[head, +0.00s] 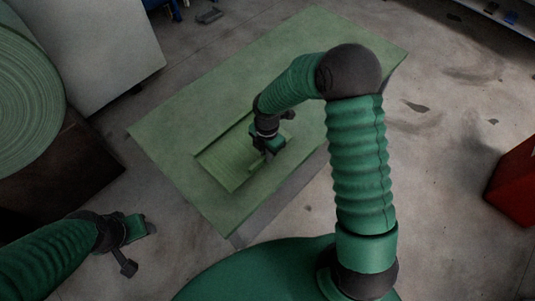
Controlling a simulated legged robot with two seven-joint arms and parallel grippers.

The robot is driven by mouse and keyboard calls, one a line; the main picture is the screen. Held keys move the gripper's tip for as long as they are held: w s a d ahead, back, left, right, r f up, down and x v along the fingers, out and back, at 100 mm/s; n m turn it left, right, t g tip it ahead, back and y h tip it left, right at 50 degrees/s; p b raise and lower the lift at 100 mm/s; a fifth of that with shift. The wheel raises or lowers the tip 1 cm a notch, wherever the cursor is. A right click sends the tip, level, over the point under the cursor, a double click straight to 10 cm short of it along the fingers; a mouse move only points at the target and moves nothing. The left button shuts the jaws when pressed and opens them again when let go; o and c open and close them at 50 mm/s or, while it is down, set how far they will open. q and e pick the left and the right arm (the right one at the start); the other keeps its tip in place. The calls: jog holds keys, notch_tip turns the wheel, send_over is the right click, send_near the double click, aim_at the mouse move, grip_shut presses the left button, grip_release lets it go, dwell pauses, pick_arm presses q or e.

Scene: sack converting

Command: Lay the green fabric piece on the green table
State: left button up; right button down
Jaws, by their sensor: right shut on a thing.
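The green table (322,48) is a large flat green rectangle in the middle of the head view. The green fabric piece (226,168) is a smaller, slightly brighter rectangle over the table's near half. I cannot tell whether it lies fully flat or is partly raised. My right gripper (267,157) is over the right part of the fabric piece and shut on it; the arm hides part of the table and the piece's right side. My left gripper (132,246) is left of the table's near corner, empty, with its fingers apart.
A large pale green roll (28,88) stands at the left, beside a grey panel (100,45) and a dark brown surface (65,165). A red box (515,180) is at the right edge. Concrete floor is open to the right of the table.

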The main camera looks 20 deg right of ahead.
jog(key=a+f, duration=0.1)
jog(key=f, duration=0.2)
jog(key=shift+a, duration=0.5)
jog(key=shift+d+f, duration=0.2)
jog(key=shift+d, duration=0.15)
jog(key=c, duration=1.5)
grip_release()
jog(key=shift+d, duration=0.5)
jog(key=shift+o, duration=0.2)
jog(key=shift+a+r, duration=0.2)
jog(key=shift+a, duration=0.3)
jog(key=r, duration=1.1)
jog(key=shift+d+r, duration=0.2)
jog(key=shift+d, duration=0.2)
jog(key=shift+s+a+r, duration=0.15)
jog(key=shift+r, duration=0.1)
pick_arm(q)
jog(key=shift+a+r, duration=0.1)
jog(key=shift+a, duration=0.55)
pick_arm(e)
jog(key=s+a+r+m+t, duration=0.1)
jog(key=s+m, duration=0.5)
jog(key=m, duration=0.5)
jog(key=s+a+r+m+t, duration=0.1)
jog(key=s+r+m, duration=0.1)
jog(key=s+m, duration=0.4)
jog(key=m, duration=0.5)
jog(key=shift+s+a+r+t, duration=0.15)
jog(key=shift+s+r+t, duration=0.05)
jog(key=shift+r+t, duration=0.1)
